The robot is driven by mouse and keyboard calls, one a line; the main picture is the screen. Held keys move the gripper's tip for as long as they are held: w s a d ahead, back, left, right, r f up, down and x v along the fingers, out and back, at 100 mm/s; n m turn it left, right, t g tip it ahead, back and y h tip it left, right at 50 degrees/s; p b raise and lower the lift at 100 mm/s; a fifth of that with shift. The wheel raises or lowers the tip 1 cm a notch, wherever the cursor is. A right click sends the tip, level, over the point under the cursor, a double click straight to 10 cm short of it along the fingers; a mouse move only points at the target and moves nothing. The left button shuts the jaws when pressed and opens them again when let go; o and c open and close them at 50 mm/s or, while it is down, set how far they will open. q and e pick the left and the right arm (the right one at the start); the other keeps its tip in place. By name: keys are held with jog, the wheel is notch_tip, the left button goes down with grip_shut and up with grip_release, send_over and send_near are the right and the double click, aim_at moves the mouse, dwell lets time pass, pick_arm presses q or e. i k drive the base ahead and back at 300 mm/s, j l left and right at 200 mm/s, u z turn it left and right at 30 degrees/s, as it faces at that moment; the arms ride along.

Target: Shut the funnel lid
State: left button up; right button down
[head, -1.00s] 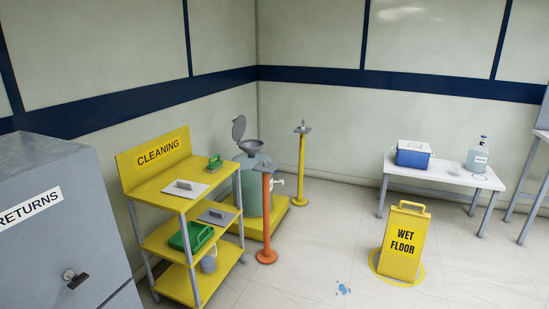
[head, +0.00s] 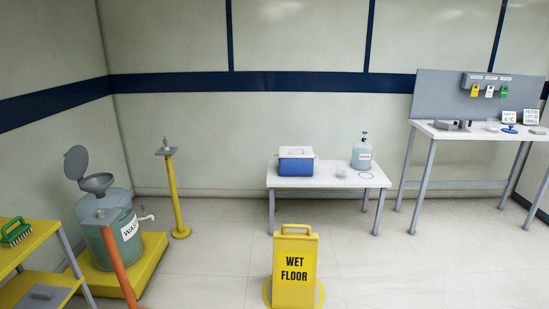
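The funnel (head: 96,183) sits on top of a grey-green waste drum (head: 127,241) at the left of the head view. Its round grey lid (head: 76,162) stands raised, tilted up at the funnel's back left side, so the funnel's mouth is uncovered. The drum stands on a yellow platform (head: 150,262) and has a white tap on its right side. Neither of my grippers shows in the view.
An orange post (head: 122,265) stands in front of the drum, partly covering it. A yellow post (head: 174,195) stands behind it to the right. The yellow cleaning cart (head: 38,245) is at the left edge. A wet floor sign (head: 294,268) stands on open floor at centre.

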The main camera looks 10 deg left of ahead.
aim_at(77, 160)
jog(key=i+j+u, duration=0.15)
jog(key=i+u, duration=0.3)
jog(key=i, duration=0.2)
jog(key=i+l+u, duration=0.1)
jog(key=i+u, duration=0.35)
jog(key=i, duration=0.2)
jog(key=i+l+u, duration=0.3)
jog(key=i+u, duration=0.15)
jog(key=i, duration=0.15)
jog(key=i+l+u, duration=0.2)
jog(key=i+u, duration=0.25)
jog(key=i+l+u, duration=1.25)
jog(key=l, duration=0.2)
jog(key=i+l+u, duration=0.1)
jog(key=l+u, duration=0.35)
jog(key=l, duration=0.15)
